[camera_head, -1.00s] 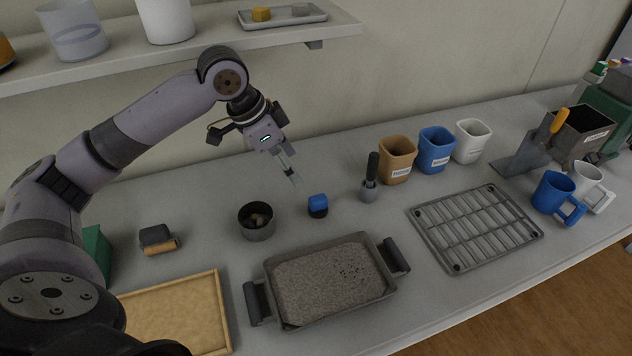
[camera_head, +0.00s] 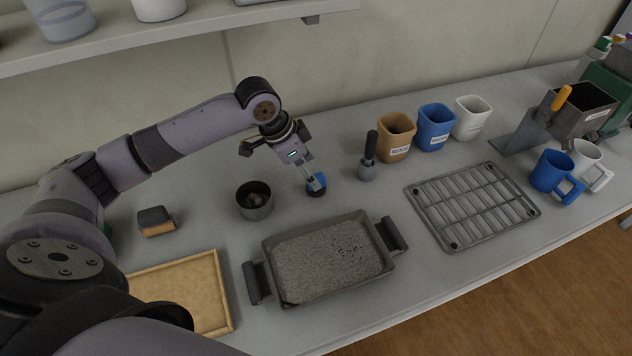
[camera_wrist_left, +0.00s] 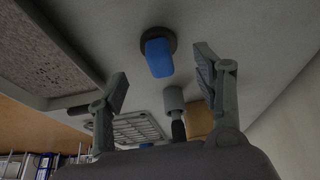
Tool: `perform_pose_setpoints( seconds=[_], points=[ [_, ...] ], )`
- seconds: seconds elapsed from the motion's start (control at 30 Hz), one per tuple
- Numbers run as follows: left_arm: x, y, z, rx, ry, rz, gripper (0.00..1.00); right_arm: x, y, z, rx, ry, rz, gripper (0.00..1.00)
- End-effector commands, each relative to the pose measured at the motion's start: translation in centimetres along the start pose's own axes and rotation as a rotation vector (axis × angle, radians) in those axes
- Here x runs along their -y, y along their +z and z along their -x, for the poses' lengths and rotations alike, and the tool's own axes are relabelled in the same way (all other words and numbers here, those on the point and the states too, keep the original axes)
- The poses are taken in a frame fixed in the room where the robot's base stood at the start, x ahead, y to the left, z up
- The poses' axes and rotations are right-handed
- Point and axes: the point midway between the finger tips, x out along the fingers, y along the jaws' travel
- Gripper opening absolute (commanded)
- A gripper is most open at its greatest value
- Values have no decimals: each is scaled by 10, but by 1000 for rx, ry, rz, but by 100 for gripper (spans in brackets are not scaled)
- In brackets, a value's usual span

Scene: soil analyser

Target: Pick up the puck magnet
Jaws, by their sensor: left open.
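The puck magnet (camera_head: 322,190) is a dark round base with a blue block grip on top. It stands on the bench behind the soil tray. In the left wrist view the magnet (camera_wrist_left: 158,55) shows whole, beyond and between the two fingertips. My left gripper (camera_head: 313,184) is open and close above the magnet, its fingers partly covering it in the head view. The wrist view shows the left gripper's fingers (camera_wrist_left: 160,85) spread wide with nothing between them; I cannot tell whether they touch the magnet. My right gripper is not in view.
A metal pot (camera_head: 254,207) stands left of the magnet, and a black-handled tool (camera_head: 368,160) stands to its right. The handled soil tray (camera_head: 270,283) lies in front. A wire rack (camera_head: 472,205), mugs and cups fill the right side. A shelf (camera_head: 215,25) overhangs behind.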

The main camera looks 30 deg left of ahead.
Motion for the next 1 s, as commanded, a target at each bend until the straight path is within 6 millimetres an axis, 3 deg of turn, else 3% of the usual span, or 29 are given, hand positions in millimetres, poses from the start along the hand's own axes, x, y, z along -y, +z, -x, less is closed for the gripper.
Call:
perform_pose_setpoints(
  seconds=[0.4,0.67,1.0],
  points=[
    [0,-1,-49,1,0,0,61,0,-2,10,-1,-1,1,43],
    [0,-1,-53,1,-1,-1,61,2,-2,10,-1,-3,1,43],
    [0,-1,-52,1,-1,-1,39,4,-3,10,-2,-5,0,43]
  ],
)
